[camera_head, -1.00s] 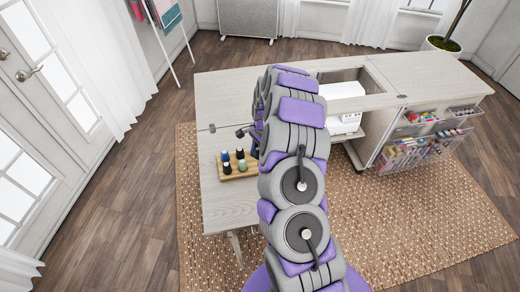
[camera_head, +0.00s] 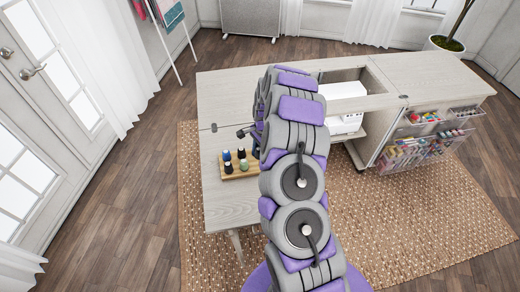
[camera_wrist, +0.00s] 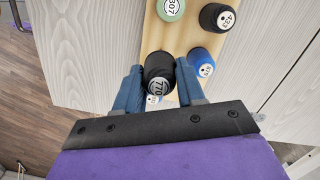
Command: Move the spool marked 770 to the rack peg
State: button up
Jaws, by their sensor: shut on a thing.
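The spool marked 770 (camera_wrist: 158,68) is black with a pale label on top. In the wrist view it is between the two blue fingers of my gripper (camera_wrist: 159,73), which is shut on it. The spool is at the near end of a wooden rack (camera_wrist: 175,36); whether its base still touches the rack is hidden. In the head view the rack (camera_head: 234,174) stands on the pale table, with my arm covering its right side. I cannot make out a free peg.
A green spool marked 307 (camera_wrist: 171,8), a black spool (camera_wrist: 217,17) and a blue spool (camera_wrist: 201,62) stand on the rack close by. The tabletop (camera_head: 230,206) in front of the rack is clear.

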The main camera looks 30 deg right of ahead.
jog(key=shift+f, duration=2.3)
dwell(0.7)
jog(key=o, duration=1.1)
jog(key=shift+w+d+r+p, duration=0.1)
jog(key=shift+d+r+p, duration=0.3)
jog(key=shift+r, duration=2.45)
jog(key=shift+d+r+p, duration=0.3)
jog(key=shift+r+p, duration=0.2)
jog(key=shift+r, duration=2.4)
jog(key=shift+w+d+r+p, duration=0.1)
jog(key=shift+d+r+p, duration=0.3)
jog(key=shift+r, duration=2.45)
